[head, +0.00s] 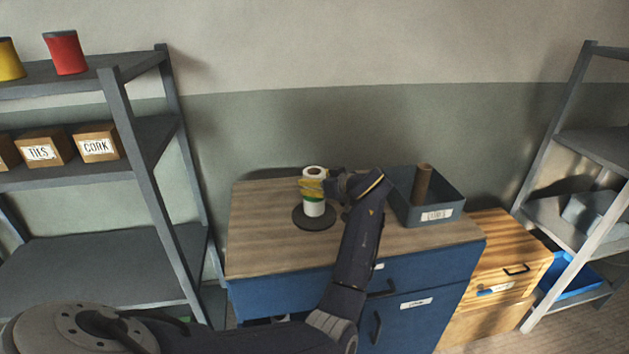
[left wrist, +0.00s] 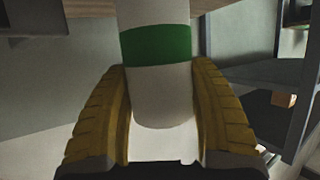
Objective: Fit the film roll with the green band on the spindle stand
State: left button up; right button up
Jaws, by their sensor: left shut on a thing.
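The white film roll with the green band (head: 314,208) is upright over the dark round base of the spindle stand (head: 300,221) on the cabinet top. My left gripper (head: 313,186) is shut on the roll above its green band, its yellow fingers on either side. In the left wrist view the roll (left wrist: 157,75) and its green band fill the space between the fingers. The spindle itself is hidden, and I cannot tell whether the roll's lower end touches the base. My right gripper is not in view.
A grey bin (head: 458,208) with a brown tube (head: 422,183) in it stands right of the stand on the wooden cabinet top (head: 262,240). Shelves flank both sides; the left one (head: 145,150) holds labelled boxes and coloured spools. The cabinet top's left part is clear.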

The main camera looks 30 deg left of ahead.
pick_arm(q)
jog(key=shift+f, duration=0.2)
jog(key=o, duration=1.6)
jog(key=shift+f, duration=0.1)
jog(key=shift+r, duration=5.1)
jog(key=shift+f, duration=0.15)
notch_tip(320, 180, down, 10)
jog(key=shift+r, duration=0.45)
